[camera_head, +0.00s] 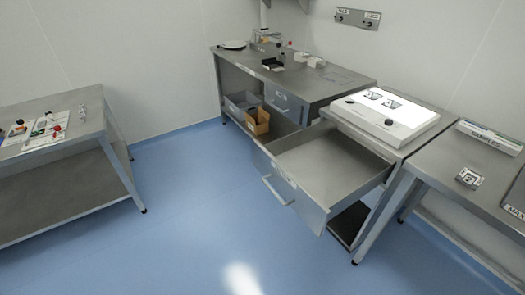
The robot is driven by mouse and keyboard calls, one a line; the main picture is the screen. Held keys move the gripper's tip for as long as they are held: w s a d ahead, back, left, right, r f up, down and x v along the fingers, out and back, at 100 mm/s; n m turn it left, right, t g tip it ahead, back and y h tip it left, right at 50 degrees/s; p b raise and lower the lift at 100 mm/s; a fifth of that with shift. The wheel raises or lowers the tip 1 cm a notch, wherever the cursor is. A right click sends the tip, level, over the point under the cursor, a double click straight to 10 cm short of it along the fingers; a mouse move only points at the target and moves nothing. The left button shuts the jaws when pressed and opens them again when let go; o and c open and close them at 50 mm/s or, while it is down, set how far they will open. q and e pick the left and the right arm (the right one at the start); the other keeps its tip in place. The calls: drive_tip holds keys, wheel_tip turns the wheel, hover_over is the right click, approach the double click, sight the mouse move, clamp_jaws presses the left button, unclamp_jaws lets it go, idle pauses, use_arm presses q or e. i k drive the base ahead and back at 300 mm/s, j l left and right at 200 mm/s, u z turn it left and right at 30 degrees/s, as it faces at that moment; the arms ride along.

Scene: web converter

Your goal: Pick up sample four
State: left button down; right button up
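I cannot make out a sample marked four. A white holder lettered SAMPLES (487,139) stands at the back of the right table, with thin coloured edges along its top; no numbers on them are readable. A small square piece marked with what looks like a 2 (468,178) lies flat on that table, in front of the holder. Two dark-outlined pieces (385,98) show on the bright top of a white light box (376,123) on the table to the left of it. Neither of my grippers is in view.
An empty metal drawer (326,166) stands pulled out below the middle bench, over the floor. A dark-framed panel (515,196) is cut off at the right edge. A left table (85,99) holds small items. The blue floor (200,215) between is clear.

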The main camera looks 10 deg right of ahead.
sight(389, 104)
drive_tip(key=z, duration=3.2)
drive_tip(key=u, duration=1.75)
drive_tip(key=i+j+z, duration=0.1)
drive_tip(key=j, duration=0.3)
drive_tip(key=i+j+z, duration=0.1)
drive_tip(key=i+j, duration=0.15)
drive_tip(key=j, duration=0.2)
drive_tip(key=i+j+z, duration=0.1)
drive_tip(key=j, duration=0.3)
drive_tip(key=i+j+z, duration=0.1)
drive_tip(key=i+j, duration=0.15)
drive_tip(key=j, duration=0.2)
drive_tip(key=i+j+z, duration=0.1)
drive_tip(key=j, duration=0.35)
drive_tip(key=i+j+z, duration=0.1)
drive_tip(key=j, duration=0.35)
drive_tip(key=i+j+z, duration=0.1)
drive_tip(key=j, duration=0.4)
drive_tip(key=i+j+z, duration=0.1)
drive_tip(key=j, duration=0.4)
